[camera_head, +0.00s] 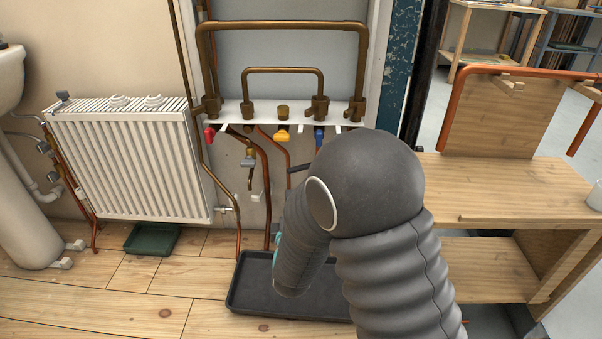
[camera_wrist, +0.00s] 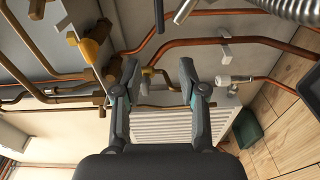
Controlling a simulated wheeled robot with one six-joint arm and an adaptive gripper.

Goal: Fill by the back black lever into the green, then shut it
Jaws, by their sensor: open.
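A dark, black-looking lever (camera_head: 299,169) sticks out below the pipe manifold in the head view, just left of my arm. A black bar (camera_wrist: 158,15), perhaps this lever, shows at the top of the wrist view. A dark green tray (camera_head: 152,239) lies on the floor below the radiator; it also shows at the right of the wrist view (camera_wrist: 247,128). My gripper (camera_wrist: 158,65) is open, with nothing between its fingers; pipes and the radiator lie beyond it. In the head view my arm hides most of the gripper. Any water flow cannot be made out.
The manifold carries red (camera_head: 210,136), yellow (camera_head: 282,136) and blue (camera_head: 319,137) levers. A white radiator (camera_head: 130,160) stands left, a black tray (camera_head: 245,291) lies below my arm, and a wooden bench (camera_head: 520,185) is right. Floor at front left is clear.

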